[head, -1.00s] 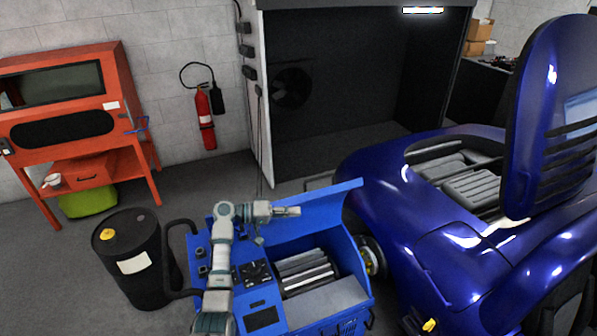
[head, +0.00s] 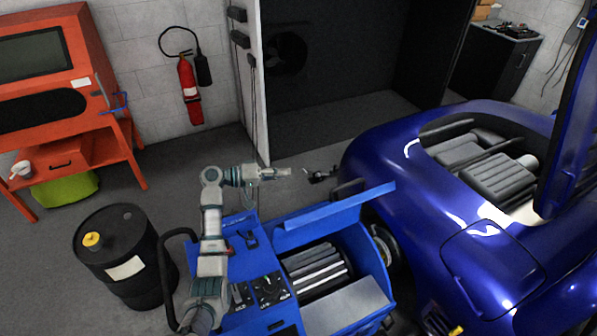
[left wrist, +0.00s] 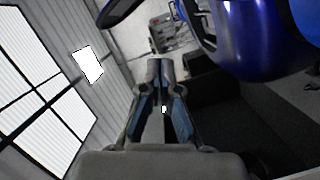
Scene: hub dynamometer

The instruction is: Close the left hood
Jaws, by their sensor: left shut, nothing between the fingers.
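The blue dynamometer unit (head: 345,300) stands at the bottom middle of the head view. Its flat blue hood (head: 335,214) is open, raised along the far side above the dark slatted rollers (head: 317,270). My left gripper (head: 318,175) is shut and empty. In the picture it lies just above the hood's upper edge, apart from it, with floor behind. The left wrist view shows its fingers (left wrist: 160,68) closed together, with nothing between them. My right gripper is not in view.
A blue car (head: 400,170) stands close on the right, its large cover (head: 575,130) raised. A black drum (head: 120,255) stands left of the unit. A dark booth (head: 330,80), a fire extinguisher (head: 190,90) and an orange cabinet (head: 60,100) are behind.

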